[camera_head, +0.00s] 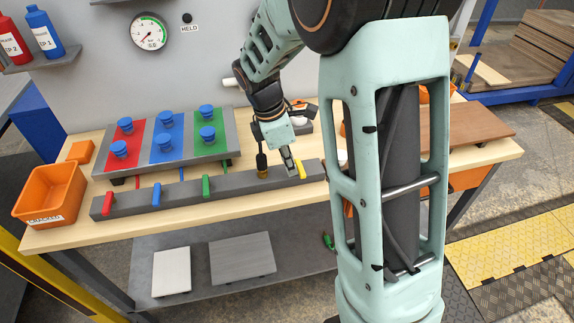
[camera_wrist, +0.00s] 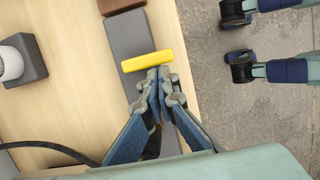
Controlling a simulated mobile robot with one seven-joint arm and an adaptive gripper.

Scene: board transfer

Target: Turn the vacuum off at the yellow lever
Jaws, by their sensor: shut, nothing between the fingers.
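The yellow lever (camera_head: 301,169) sits at the right end of the long dark grey bar (camera_head: 235,184) on the bench. In the wrist view the yellow lever (camera_wrist: 146,61) lies across the grey bar (camera_wrist: 125,33). My gripper (camera_head: 291,168) points down just left of the lever in the head view. In the wrist view my gripper (camera_wrist: 158,77) is shut and empty, its fingertips right beside the lever's side. I cannot tell whether they touch it. The lever is not between the fingers. The round gauge (camera_head: 149,33) on the wall has a green arc.
Red (camera_head: 108,204), blue (camera_head: 156,195) and green (camera_head: 206,187) levers stand along the bar. A brass fitting (camera_head: 262,172) is left of my gripper. Behind is a panel (camera_head: 238,154) with blue suction cups. An orange bin (camera_head: 45,198) stands at the left. My arm hides part of the bench.

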